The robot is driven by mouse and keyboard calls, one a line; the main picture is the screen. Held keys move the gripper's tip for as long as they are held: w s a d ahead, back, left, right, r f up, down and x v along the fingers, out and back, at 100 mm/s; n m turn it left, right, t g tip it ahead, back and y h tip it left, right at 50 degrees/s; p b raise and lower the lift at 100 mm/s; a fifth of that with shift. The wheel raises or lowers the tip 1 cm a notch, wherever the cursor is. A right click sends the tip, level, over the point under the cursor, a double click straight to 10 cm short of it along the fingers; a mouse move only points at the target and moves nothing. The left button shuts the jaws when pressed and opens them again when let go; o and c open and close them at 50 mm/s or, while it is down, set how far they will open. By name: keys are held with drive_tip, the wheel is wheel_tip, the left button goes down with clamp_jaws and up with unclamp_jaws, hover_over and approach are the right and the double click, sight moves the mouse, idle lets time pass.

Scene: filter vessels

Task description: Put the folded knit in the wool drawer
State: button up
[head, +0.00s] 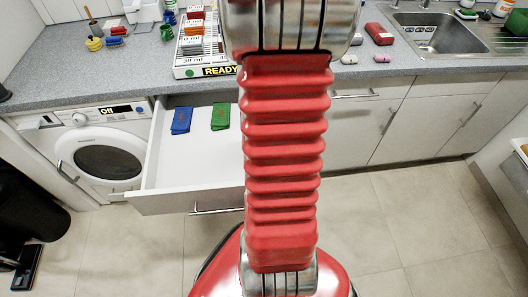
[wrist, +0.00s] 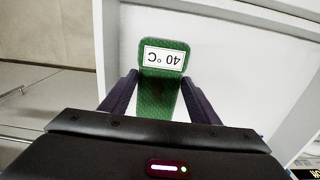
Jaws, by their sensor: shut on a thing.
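A green folded knit (wrist: 161,88) with a white "40 °C" label is between the two fingers of my gripper (wrist: 160,78) in the wrist view. The fingers are shut on its sides. Behind it is a white drawer inside (wrist: 225,70); I cannot tell whether the knit touches the drawer floor. In the head view a white drawer (head: 172,160) stands pulled open, with a blue folded piece (head: 182,120) and a green folded piece (head: 221,117) in its back part. My arm hides the drawer's right part, and my gripper is not visible there.
A washing machine (head: 105,160) showing "Off" is left of the drawer. On the counter above are a rack (head: 205,45) with a "READY" sign, a red block (head: 379,33) and a sink (head: 425,35). A black bin (head: 30,200) stands at the far left. The tiled floor in front is clear.

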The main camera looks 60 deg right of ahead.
drive_tip(key=shift+f, duration=1.85)
drive_tip(key=o, duration=1.1)
drive_tip(key=shift+f, duration=0.1)
wheel_tip(320, 180, up, 12)
drive_tip(key=shift+r, duration=0.15)
